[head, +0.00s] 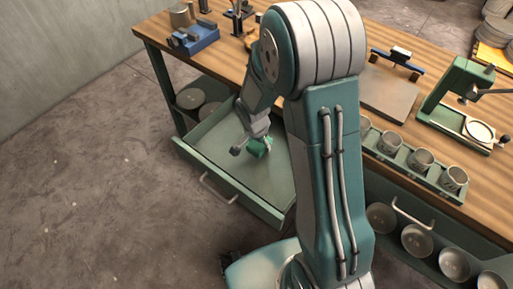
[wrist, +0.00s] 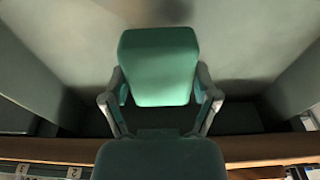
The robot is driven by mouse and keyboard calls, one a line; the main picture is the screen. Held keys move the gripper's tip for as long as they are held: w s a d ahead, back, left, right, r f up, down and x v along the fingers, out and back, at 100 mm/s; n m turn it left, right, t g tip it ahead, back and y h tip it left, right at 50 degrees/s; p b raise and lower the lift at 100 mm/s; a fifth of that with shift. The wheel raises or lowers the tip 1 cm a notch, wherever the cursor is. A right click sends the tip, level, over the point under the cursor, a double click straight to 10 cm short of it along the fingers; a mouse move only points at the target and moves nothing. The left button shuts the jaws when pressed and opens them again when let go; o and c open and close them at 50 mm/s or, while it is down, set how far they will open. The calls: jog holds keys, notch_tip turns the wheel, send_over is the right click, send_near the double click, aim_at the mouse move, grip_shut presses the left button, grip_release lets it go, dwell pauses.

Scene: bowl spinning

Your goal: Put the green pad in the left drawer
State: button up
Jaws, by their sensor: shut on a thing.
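The green pad (wrist: 158,68) is a green block between the two fingers of my gripper (wrist: 160,95) in the wrist view. My gripper is shut on it. In the head view the green pad (head: 258,147) shows small at the end of my gripper (head: 252,143), over the inside of the left drawer (head: 215,165). The left drawer is pulled open, with a green front and a light handle, and its visible floor is bare. I cannot tell whether the pad touches the drawer floor. My arm hides the right part of the drawer.
The wooden bench top (head: 222,62) lies above the drawer, with a blue vice (head: 193,38) at the back left. Several metal cups stand in a green rack (head: 410,160) at the right. The floor at left is clear.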

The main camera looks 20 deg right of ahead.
aim_at(257, 148)
jog(key=shift+w+a+f, duration=0.2)
jog(key=shift+w+f, duration=0.5)
jog(key=shift+f, duration=1.7)
jog(key=o, duration=0.9)
jog(key=shift+f, duration=0.1)
jog(key=shift+o, duration=0.2)
